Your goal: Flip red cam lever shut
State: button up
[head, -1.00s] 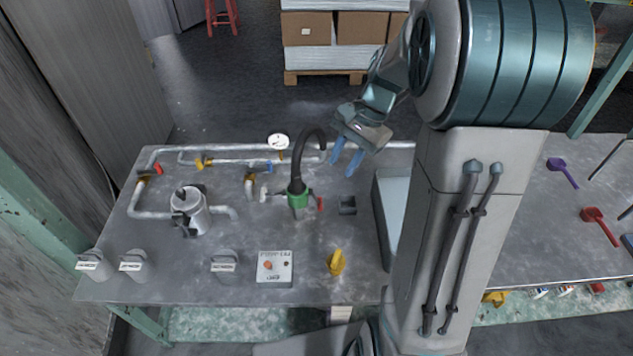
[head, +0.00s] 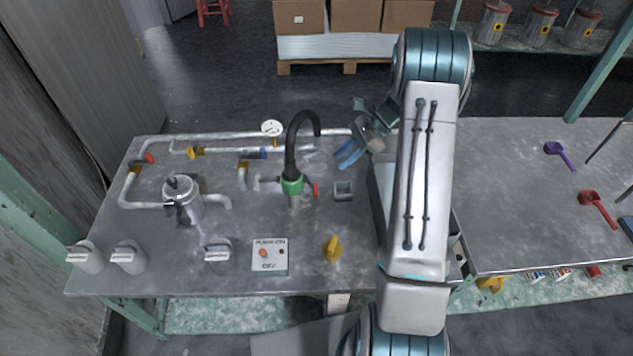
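The red cam lever (head: 315,189) sticks out on the right side of a green coupling (head: 292,185) and looks roughly upright; its exact angle is too small to tell. A black curved hose (head: 292,145) rises from the coupling and bends over to the right. My gripper (head: 346,157) has blue fingers and hangs above the table, to the right of the hose and up and right of the lever. The fingers are apart with nothing between them, and they do not touch the lever.
A small dark square socket (head: 343,191) sits right of the lever. A metal pot (head: 183,200), white pipes with coloured valves, a button box (head: 269,255) and a yellow knob (head: 333,248) stand on the table (head: 200,278). A purple scoop (head: 560,153) and red scoop (head: 598,207) lie at right.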

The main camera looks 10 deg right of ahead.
aim_at(316, 188)
jog(key=x, duration=1.1)
grip_shut()
